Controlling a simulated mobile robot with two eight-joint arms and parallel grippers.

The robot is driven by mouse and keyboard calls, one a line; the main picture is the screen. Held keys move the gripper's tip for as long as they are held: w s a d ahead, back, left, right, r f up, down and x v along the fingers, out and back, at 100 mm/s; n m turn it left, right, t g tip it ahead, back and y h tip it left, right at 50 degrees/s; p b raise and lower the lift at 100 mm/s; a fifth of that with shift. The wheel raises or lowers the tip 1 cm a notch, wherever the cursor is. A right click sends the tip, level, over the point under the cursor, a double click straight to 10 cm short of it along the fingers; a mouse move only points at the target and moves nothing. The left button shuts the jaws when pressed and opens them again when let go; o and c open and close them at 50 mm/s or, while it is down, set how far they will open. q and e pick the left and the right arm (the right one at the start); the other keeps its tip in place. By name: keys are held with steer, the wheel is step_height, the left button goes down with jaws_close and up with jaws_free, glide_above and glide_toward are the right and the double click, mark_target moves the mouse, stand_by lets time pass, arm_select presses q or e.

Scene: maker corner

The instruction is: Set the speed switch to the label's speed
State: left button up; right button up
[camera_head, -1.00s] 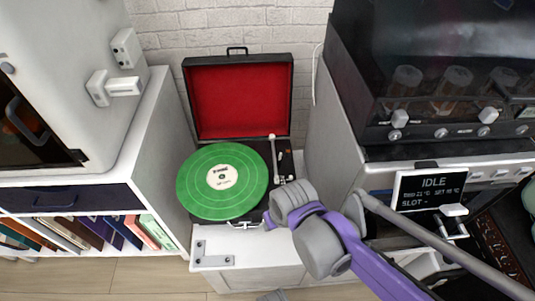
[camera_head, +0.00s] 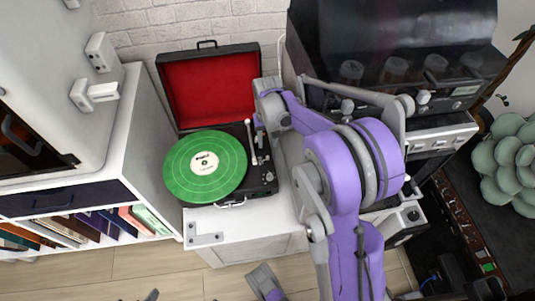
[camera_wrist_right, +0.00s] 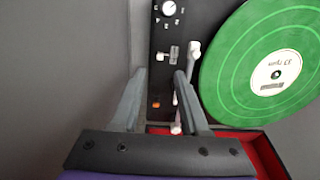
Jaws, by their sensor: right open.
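The record player (camera_head: 172,88) stands open on a white cabinet, with a green record (camera_head: 181,168) on it. The record's white label (camera_head: 204,163) is too small to read there. In the right wrist view the label (camera_wrist_right: 277,73) is upside down and seems to carry a "33". My right gripper (camera_wrist_right: 160,78) is open and empty over the black control strip (camera_wrist_right: 157,35). A small pale switch (camera_wrist_right: 162,57) lies just beyond the fingertips, its setting unclear. The white tonearm (camera_wrist_right: 194,50) is beside the right finger.
A round white knob (camera_wrist_right: 169,8) and an orange part (camera_wrist_right: 156,102) sit on the same strip. The red-lined lid (camera_head: 210,90) is raised at the back. A white shelf (camera_head: 145,120) stands left and a dark-fronted machine (camera_head: 400,45) right.

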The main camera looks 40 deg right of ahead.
mark_target(268, 157)
step_height(268, 157, down, 8)
steer(key=shift+b, duration=0.8)
steer(key=shift+c, duration=0.2)
jaws_close()
